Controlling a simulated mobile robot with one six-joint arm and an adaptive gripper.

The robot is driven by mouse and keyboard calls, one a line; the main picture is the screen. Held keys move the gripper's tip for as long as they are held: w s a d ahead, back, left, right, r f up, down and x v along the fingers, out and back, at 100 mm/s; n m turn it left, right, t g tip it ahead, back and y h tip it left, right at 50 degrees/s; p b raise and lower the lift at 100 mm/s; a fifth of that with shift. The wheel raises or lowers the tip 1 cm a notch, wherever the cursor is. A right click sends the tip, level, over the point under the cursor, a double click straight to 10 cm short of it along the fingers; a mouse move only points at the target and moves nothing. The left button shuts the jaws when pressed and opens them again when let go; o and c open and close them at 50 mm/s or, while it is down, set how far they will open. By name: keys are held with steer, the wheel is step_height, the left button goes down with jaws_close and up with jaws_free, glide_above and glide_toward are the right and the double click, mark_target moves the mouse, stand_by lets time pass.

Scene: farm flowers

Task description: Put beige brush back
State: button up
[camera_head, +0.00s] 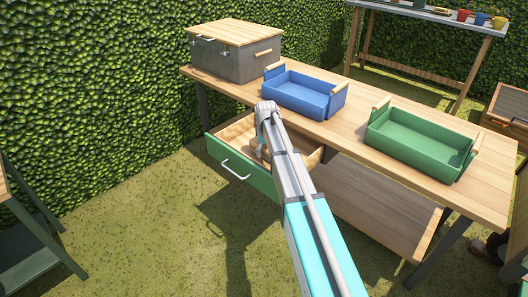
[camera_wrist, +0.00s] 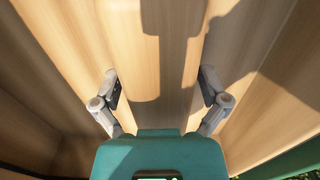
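I cannot make out a beige brush in either view. My gripper (camera_wrist: 160,88) is open in the wrist view, its two grey fingers wide apart with only pale wooden surfaces and shadow visible between them. In the head view my arm reaches down over the open green-fronted drawer (camera_head: 240,173) under the wooden workbench (camera_head: 370,130). The arm hides part of the drawer's inside. The drawer's wooden interior (camera_head: 236,131) shows to the left of the arm.
A blue tray (camera_head: 296,97) and a green tray (camera_head: 420,143) stand on the workbench. A grey box with a wooden lid (camera_head: 235,34) is at its far left end. A lower shelf (camera_head: 375,210) runs below. Grass is clear in front. Another table with pots stands behind.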

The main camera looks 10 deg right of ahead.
steer(key=shift+r, duration=0.15)
stand_by(0.3)
step_height(320, 180, up, 12)
steer(key=p, duration=1.2)
stand_by(0.6)
steer(key=shift+s, duration=0.25)
steer(key=s+m, duration=0.7)
steer(key=s, duration=2.1)
steer(key=shift+s+a, duration=0.2)
steer(key=shift+a, duration=0.2)
